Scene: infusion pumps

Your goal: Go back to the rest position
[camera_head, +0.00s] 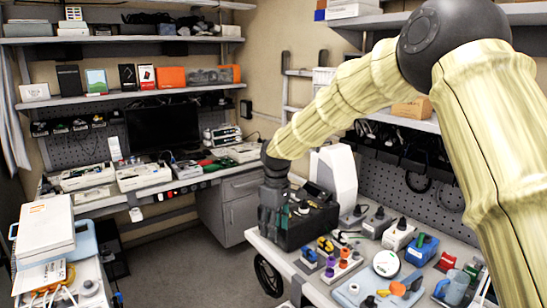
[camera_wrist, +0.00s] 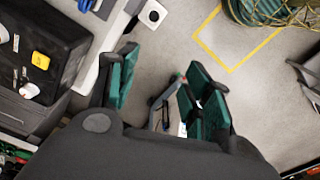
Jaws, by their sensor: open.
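My gripper (camera_wrist: 160,85) shows in the wrist view with its two green-padded fingers spread apart. In the head view my arm reaches from the upper right toward the middle, and the gripper (camera_head: 272,215) points down beside the near table, in front of a dark box. The fingertips are hard to make out there. No infusion pump can be clearly told apart; several white devices, one of them a white unit (camera_head: 143,176), stand on the far bench.
The near table (camera_head: 262,240) holds tools, dark-knobbed devices and a white tall machine (camera_head: 335,172) close to my gripper. A cart with a white box (camera_head: 45,228) stands at the left. Shelves (camera_head: 130,94) line the back wall. Grey floor (camera_head: 185,262) lies open between cart and table.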

